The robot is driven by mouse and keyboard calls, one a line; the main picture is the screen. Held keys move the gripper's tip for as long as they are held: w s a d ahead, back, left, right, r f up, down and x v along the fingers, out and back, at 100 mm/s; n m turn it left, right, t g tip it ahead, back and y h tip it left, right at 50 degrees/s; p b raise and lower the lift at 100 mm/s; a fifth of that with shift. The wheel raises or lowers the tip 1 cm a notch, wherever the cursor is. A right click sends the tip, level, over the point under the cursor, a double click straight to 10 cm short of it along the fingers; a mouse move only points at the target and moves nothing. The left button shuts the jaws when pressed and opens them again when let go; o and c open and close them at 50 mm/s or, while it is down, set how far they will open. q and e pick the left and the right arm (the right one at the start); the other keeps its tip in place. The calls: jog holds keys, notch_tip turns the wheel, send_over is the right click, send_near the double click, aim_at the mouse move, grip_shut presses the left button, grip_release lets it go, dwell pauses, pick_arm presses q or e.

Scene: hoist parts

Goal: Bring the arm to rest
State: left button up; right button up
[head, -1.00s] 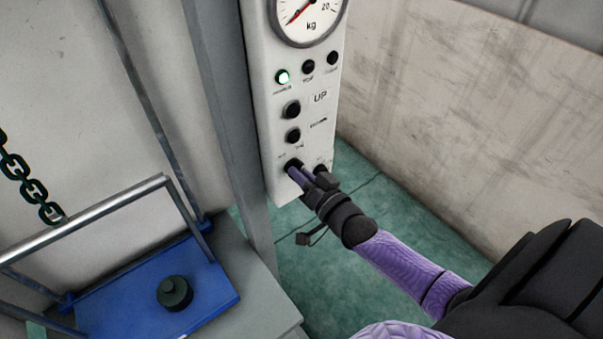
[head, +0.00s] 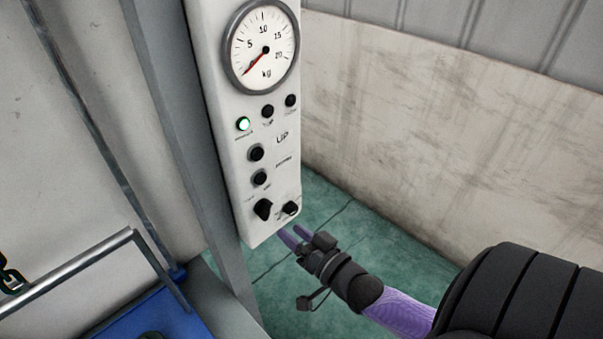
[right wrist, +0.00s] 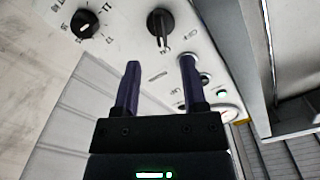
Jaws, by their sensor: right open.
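My right gripper (head: 293,238) is open and empty, just below and in front of the lower end of the control panel (head: 232,222). Its purple fingers show apart in the right wrist view (right wrist: 160,85), with nothing between them. Two black knobs sit at the panel's lower end: a left knob (head: 263,209), also in the right wrist view (right wrist: 160,28), and a right knob (head: 290,208), also there (right wrist: 85,23). The fingers appear clear of both knobs. A green lamp (head: 243,124) is lit. My left gripper is out of view.
A kg dial gauge (head: 262,47) tops the panel, its red needle near the low end. A grey post (head: 175,130) stands left of the panel. A blue platform (head: 150,315) with a metal rail (head: 75,272) is at lower left. Green floor (head: 345,225) lies open at right.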

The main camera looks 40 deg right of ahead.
jog(key=s, duration=0.3)
jog(key=shift+d, duration=0.1)
jog(key=s+a+f+n+g+h+b, duration=0.15)
jog(key=s+f+g+b, duration=0.3)
jog(key=f, duration=0.95)
jog(key=s+f+n+g+b, duration=0.25)
jog(key=s+f+g, duration=0.3)
jog(key=f, duration=0.95)
jog(key=s+a+f+n+g+b, duration=0.2)
jog(key=s+a+f+g, duration=0.1)
jog(key=s+f, duration=0.4)
jog(key=s+a+f+n+g+b, duration=0.2)
jog(key=s+f, duration=0.5)
jog(key=s, duration=0.4)
jog(key=shift+s+a+g+b, duration=0.2)
jog(key=shift+a+g+b, duration=0.4)
jog(key=shift+g, duration=0.6)
